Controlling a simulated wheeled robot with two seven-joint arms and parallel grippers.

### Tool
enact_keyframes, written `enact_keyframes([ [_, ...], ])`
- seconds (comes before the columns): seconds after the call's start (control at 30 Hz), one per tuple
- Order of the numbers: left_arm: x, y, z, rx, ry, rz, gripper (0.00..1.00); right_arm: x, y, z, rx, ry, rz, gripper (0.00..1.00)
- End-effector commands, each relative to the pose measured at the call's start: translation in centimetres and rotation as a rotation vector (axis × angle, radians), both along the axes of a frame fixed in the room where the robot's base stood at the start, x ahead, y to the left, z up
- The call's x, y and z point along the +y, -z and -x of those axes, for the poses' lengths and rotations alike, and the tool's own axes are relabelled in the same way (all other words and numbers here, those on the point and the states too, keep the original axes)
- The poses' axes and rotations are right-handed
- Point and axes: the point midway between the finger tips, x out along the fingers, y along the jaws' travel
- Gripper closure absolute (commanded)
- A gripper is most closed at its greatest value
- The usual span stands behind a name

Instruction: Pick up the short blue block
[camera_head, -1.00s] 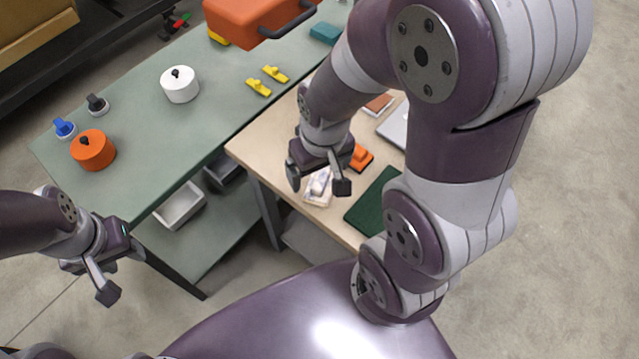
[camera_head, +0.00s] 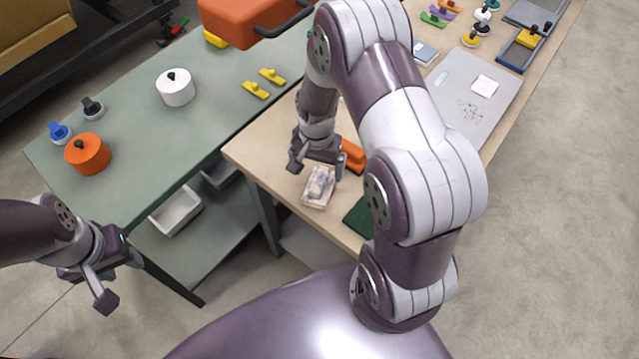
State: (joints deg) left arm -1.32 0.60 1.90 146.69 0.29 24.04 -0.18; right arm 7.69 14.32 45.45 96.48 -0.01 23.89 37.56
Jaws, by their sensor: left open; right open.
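I cannot make out a plain short blue block for certain. A small blue piece on a pale round base (camera_head: 60,133) stands at the left end of the green table. My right gripper (camera_head: 317,171) points down over the wooden table, open and empty. It is above or just behind a small whitish patterned packet (camera_head: 318,190); the gap between them is unclear. My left gripper (camera_head: 120,281) is open and empty at the lower left, in front of the green table. My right arm hides part of the wooden table.
The green table (camera_head: 130,190) holds an orange pot (camera_head: 88,154), a white pot (camera_head: 176,87), yellow pieces (camera_head: 256,89) and an orange case (camera_head: 250,22). The wooden table (camera_head: 270,150) carries an orange object (camera_head: 352,156), a green mat (camera_head: 360,216), a grey panel (camera_head: 465,105) and a blue-rimmed tray (camera_head: 522,50).

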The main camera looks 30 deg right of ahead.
Motion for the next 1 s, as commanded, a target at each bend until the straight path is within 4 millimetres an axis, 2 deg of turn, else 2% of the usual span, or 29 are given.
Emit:
enact_keyframes([
  [0.17,0.0,-0.6,0.0,0.000,0.000,0.000,0.57,0.0,2.0,0.2,0.001,-0.001,0.000,0.02],
  [0.3,0.0,-1.7,0.0,0.000,0.000,0.000,0.57,-0.2,4.5,0.9,0.003,-0.002,0.000,0.02],
  [0.4,0.0,-1.6,0.0,0.000,0.000,0.000,0.57,-0.2,6.1,0.7,0.000,-0.002,0.000,0.02],
  [0.67,0.0,-1.5,0.0,0.000,0.000,0.000,0.57,-0.3,6.7,0.6,-0.003,-0.003,0.000,0.02],
  [0.8,0.0,-1.5,0.0,0.000,0.000,0.000,0.57,-0.2,6.7,0.6,-0.003,-0.003,0.000,0.48],
  [0.87,0.0,-1.5,0.0,0.000,0.000,0.000,0.57,-0.2,6.7,0.6,-0.003,-0.003,0.000,0.66],
  [0.93,0.0,-1.6,0.0,0.000,0.000,0.000,0.57,-0.3,6.7,0.6,-0.003,-0.003,0.000,0.66],
  [0.97,0.0,-1.6,0.0,0.000,0.000,0.000,0.57,-0.2,6.7,0.6,-0.003,-0.003,0.000,0.71],
  [1.0,0.0,-1.6,0.0,0.000,0.000,0.000,0.57,-0.2,6.7,0.6,-0.003,-0.003,0.000,0.71],
])
